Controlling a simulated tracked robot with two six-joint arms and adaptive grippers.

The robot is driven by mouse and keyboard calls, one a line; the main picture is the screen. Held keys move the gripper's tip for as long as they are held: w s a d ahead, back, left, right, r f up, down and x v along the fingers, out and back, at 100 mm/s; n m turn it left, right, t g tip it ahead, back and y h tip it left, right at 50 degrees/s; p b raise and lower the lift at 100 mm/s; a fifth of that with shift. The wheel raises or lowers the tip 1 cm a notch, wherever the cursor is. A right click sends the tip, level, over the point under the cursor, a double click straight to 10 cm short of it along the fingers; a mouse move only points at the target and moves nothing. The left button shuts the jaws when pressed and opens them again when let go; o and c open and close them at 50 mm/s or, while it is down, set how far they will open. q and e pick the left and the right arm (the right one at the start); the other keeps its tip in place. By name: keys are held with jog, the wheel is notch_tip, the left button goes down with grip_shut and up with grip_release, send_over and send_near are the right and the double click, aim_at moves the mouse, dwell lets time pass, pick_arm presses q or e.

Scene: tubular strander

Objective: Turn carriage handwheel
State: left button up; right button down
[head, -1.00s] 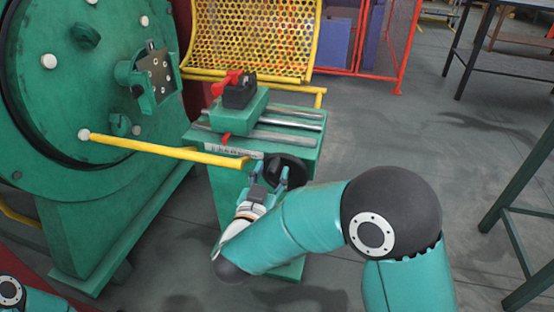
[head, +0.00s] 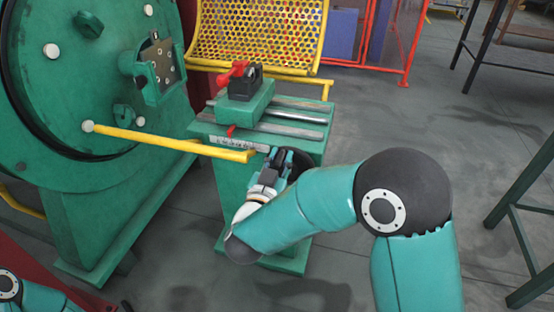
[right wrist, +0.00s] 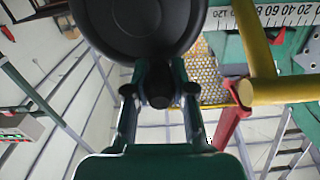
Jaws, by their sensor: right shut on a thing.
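The black handwheel (head: 300,163) is on the front of the green carriage stand, partly hidden behind my right gripper (head: 276,163). In the right wrist view the wheel's dark round disc (right wrist: 140,22) fills the top. There my right gripper (right wrist: 160,88) is shut on the wheel's short dark handle (right wrist: 160,96), with one finger on each side. The green carriage (head: 245,104) sits on two metal rails above the wheel. It carries a black block with a red lever (head: 232,74). My left gripper is out of view; only part of that arm shows at the lower left.
A yellow bar (head: 170,142) reaches from the large green disc (head: 50,80) to just above my right gripper. A scale strip (head: 240,144) runs along the stand's edge. A yellow mesh guard (head: 258,35) stands behind. Open floor lies to the right.

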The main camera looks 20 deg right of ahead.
jog(key=shift+s+d+f+m+b, duration=0.2)
jog(key=shift+d+m+b, duration=0.1)
jog(key=shift+m+b, duration=0.45)
jog(key=shift+s+d+r+m+b, duration=0.2)
jog(key=shift+d+r+m+b, duration=0.1)
jog(key=shift+m, duration=0.35)
jog(key=c, duration=1)
grip_release()
jog(key=shift+a, duration=0.1)
jog(key=v, duration=1.2)
jog(key=shift+f, duration=0.1)
